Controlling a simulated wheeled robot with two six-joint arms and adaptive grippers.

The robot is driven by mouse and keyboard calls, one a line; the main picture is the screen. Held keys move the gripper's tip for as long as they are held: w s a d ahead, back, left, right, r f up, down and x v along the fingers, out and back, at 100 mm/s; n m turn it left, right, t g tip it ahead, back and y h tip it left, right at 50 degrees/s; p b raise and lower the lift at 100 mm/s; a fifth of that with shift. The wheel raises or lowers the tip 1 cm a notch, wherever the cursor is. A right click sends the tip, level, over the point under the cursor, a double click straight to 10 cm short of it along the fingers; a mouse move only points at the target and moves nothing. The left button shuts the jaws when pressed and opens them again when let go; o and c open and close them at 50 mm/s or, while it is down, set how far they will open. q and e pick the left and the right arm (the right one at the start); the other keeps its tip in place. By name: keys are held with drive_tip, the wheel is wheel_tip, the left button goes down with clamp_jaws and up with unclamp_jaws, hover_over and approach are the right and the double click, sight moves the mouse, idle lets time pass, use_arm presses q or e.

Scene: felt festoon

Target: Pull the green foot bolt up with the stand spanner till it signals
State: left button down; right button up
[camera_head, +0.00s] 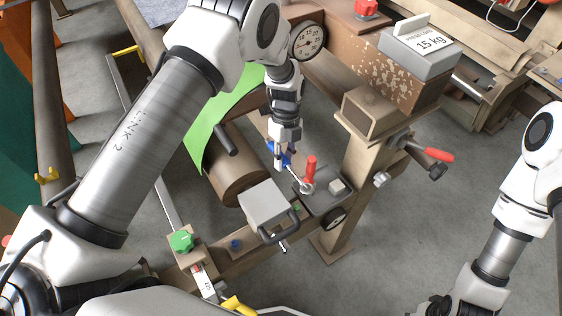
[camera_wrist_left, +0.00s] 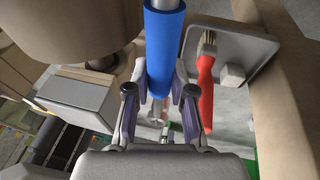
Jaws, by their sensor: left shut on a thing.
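My left gripper (camera_head: 279,160) is shut on the blue handle (camera_wrist_left: 164,55) of a metal tool, which I take for the stand spanner. Part of the blue handle also shows at the fingers in the head view (camera_head: 286,158). In the wrist view the tool's metal end shows between the fingers. A small green bolt (camera_head: 297,208) shows low on the stand's foot beam, partly hidden by a grey box. A small green spot (camera_wrist_left: 172,128) lies beyond the tool's end in the wrist view; contact cannot be told. My right gripper is outside the frame.
A grey tray (camera_head: 316,204) with a red-handled brush (camera_head: 310,169) is close right of my left gripper. A grey box (camera_head: 263,205) and brown cylinder (camera_head: 236,180) stand left. A green knob (camera_head: 182,241) and blue bolt (camera_head: 235,244) are lower left. Open floor lies right.

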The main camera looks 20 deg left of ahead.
use_arm(q)
drive_tip(key=shift+w+a+f+m+y, duration=0.1)
drive_tip(key=shift+a+f+m+y, duration=0.2)
drive_tip(key=shift+m, duration=0.4)
wheel_tip(320, 180, down, 5)
drive_tip(key=b, duration=0.4)
drive_tip(key=shift+a+r, duration=0.1)
drive_tip(key=shift+r, duration=0.05)
drive_tip(key=shift+w+a, duration=0.15)
idle(0.3)
